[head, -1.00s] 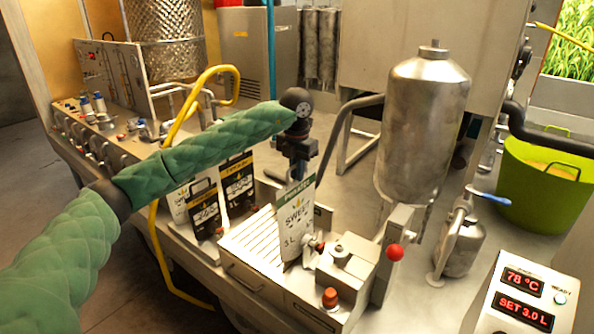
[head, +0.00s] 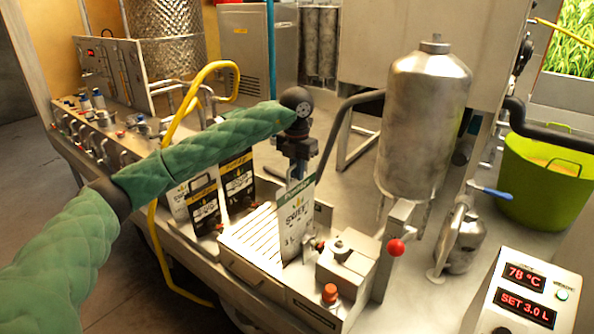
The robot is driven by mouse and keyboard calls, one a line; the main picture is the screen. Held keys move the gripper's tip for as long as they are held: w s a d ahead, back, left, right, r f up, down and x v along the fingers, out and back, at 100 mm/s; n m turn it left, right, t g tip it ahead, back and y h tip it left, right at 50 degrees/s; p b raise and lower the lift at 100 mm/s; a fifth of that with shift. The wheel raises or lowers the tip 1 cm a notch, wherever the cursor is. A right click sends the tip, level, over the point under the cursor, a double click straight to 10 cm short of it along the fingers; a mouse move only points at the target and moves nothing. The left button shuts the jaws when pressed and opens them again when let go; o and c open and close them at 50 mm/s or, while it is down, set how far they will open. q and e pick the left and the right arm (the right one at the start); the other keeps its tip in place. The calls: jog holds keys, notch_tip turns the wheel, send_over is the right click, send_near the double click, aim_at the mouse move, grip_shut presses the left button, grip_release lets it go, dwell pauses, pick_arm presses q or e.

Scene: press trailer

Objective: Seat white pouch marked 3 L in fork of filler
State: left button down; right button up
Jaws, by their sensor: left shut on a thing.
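The white pouch (head: 296,222) with a green top band and a 3 L mark hangs upright over the right end of the slatted tray. My left gripper (head: 298,172) is shut on its top edge from above. The filler (head: 347,262) is a metal block just right of the pouch, with a red-knobbed lever (head: 396,247) and a red button (head: 330,293). The pouch's lower right side is close against the filler's front fittings. The fork is small and partly hidden there, so I cannot tell whether the spout is inside it. My right gripper is not in view.
Other pouches (head: 203,208) with black panels stand left of the slatted tray (head: 246,243). A steel tank (head: 426,125) stands behind the filler. A yellow hose (head: 157,240) runs down at the left. A display box (head: 524,296) reads 78 °C and SET 3.0 L.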

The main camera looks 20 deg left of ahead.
pick_arm(q)
jog(key=shift+f, duration=0.1)
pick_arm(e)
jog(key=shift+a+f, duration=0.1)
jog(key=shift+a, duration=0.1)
pick_arm(q)
jog(key=shift+f+b, duration=0.45)
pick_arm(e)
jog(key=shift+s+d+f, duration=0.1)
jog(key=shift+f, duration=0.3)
pick_arm(q)
jog(key=c, duration=1.4)
grip_release()
jog(key=shift+c, duration=0.2)
